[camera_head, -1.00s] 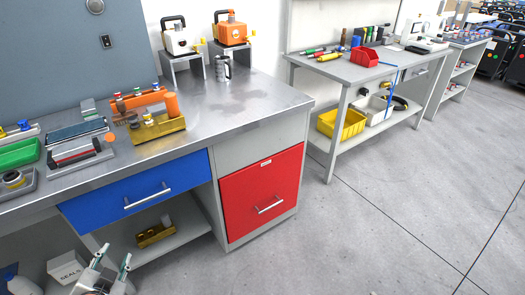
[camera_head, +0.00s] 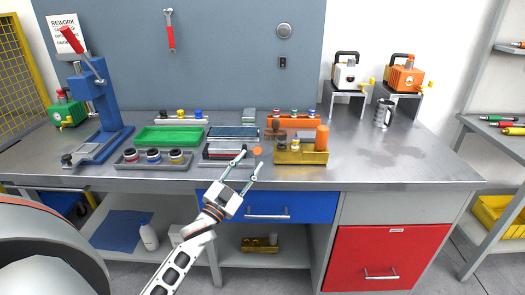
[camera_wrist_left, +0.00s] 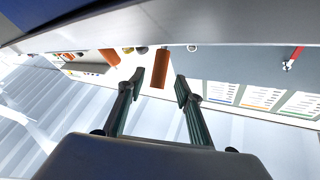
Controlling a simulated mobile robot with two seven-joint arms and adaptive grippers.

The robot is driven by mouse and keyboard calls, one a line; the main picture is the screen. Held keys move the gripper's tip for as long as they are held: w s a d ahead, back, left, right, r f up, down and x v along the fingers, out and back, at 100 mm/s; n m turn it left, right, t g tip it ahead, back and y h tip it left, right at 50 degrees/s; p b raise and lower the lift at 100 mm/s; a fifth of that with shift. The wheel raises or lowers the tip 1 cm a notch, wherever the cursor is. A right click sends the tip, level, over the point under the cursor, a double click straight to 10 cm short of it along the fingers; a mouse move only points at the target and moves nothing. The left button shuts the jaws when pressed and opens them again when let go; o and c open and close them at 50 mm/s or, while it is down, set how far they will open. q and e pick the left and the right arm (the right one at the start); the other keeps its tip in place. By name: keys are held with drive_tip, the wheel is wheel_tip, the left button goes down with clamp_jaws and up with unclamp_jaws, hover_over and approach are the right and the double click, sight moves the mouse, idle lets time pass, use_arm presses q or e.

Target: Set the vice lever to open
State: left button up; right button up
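My left gripper (camera_head: 251,163) is open and empty, in front of the bench's front edge in the head view. Behind its fingertips lies a low grey fixture (camera_head: 222,151) with dark and red strips, which may be the vice. A flat orange disc (camera_head: 257,151) is just right of it; I cannot tell whether this is its lever. The fingers partly cover this area. In the left wrist view the gripper (camera_wrist_left: 167,85) shows its two fingers apart, with an orange cylinder (camera_wrist_left: 161,68) beyond the gap. My right gripper is not in view.
A blue press (camera_head: 98,105) with a red handle stands at the left. A green tray (camera_head: 167,136) and a tray of jars (camera_head: 154,157) lie beside the fixture. A brass-coloured block (camera_head: 300,155) stands right of the disc. The bench's right part (camera_head: 420,165) is clear.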

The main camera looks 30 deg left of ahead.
sight(258, 150)
use_arm(q)
drive_tip(key=x, duration=0.6)
clamp_jaws()
